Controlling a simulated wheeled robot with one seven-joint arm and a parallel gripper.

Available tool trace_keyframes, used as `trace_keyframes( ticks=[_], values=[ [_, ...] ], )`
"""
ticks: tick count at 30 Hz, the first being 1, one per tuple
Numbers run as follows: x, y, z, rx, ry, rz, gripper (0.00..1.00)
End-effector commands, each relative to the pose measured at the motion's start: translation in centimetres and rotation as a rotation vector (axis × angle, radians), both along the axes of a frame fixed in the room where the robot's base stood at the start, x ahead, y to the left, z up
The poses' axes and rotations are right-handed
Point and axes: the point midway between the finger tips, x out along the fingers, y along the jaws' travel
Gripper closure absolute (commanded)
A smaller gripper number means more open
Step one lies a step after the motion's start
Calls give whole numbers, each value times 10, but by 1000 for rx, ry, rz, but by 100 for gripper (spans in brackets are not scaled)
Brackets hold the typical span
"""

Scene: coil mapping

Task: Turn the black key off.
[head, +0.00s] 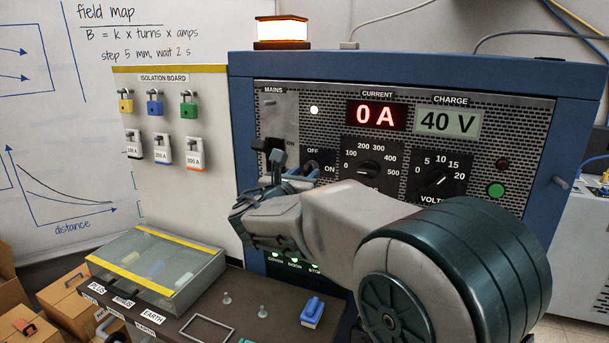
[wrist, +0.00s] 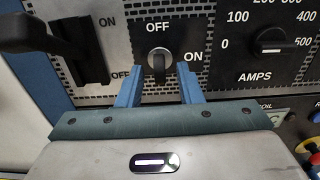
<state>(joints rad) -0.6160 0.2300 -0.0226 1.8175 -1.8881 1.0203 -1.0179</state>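The black key (wrist: 158,68) sits in a round silver lock on the panel in the wrist view. Its grip looks upright, in line with the OFF mark above, with the ON mark to the right. My gripper (wrist: 161,74) is in front of the lock, its two blue fingers apart on either side of the key. A gap shows between the key and each finger, and I see no contact. In the head view my arm and gripper hide most of the key, leaving the OFF and ON marks visible.
The black mains lever (wrist: 88,50) is close on the left, its handle jutting out. The amps knob (wrist: 275,42) is to the right. The red display (head: 376,115) reads 0 A and the charge display (head: 447,122) reads 40 V. The beacon (head: 282,31) is lit.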

Motion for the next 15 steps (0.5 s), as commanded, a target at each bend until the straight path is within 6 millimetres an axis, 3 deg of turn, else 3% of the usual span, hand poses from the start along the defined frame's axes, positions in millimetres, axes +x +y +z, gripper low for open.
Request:
trace_keyframes(
  ticks=[15],
  values=[
    [-101,38,-1,0,1,5,67]
  ],
)
